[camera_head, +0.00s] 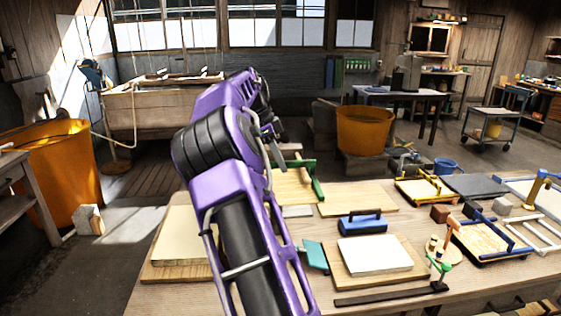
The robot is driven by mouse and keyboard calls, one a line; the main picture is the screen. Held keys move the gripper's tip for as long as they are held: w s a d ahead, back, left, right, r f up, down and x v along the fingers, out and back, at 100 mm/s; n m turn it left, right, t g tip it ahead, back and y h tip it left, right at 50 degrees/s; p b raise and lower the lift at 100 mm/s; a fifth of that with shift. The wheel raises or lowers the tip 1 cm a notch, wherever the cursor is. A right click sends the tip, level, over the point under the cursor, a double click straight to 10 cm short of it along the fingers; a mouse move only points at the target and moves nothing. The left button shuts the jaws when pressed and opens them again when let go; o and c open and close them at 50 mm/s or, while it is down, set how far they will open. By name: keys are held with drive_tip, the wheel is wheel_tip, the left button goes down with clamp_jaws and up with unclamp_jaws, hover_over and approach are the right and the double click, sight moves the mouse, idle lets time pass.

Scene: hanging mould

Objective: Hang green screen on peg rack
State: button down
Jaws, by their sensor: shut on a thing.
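The green screen (318,188) is a pale panel with green edge bars, low over the far edge of the workbench, just right of my arm. My gripper (272,131) shows only as small dark parts beyond my purple wrist. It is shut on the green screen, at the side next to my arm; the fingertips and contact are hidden. I cannot tell whether the screen touches the bench. A rail with hanging dark and green items on the back wall (345,64) may be the peg rack; it is too small to be sure.
A wooden vat (160,105) stands back left.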

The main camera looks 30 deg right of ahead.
drive_tip(key=shift+f, duration=0.4)
drive_tip(key=c, duration=0.8)
unclamp_jaws()
drive_tip(key=v, duration=1.1)
drive_tip(key=shift+w+a+r, duration=0.1)
drive_tip(key=shift+a+r, duration=0.05)
drive_tip(key=shift+r, duration=0.35)
drive_tip(key=shift+a, duration=0.1)
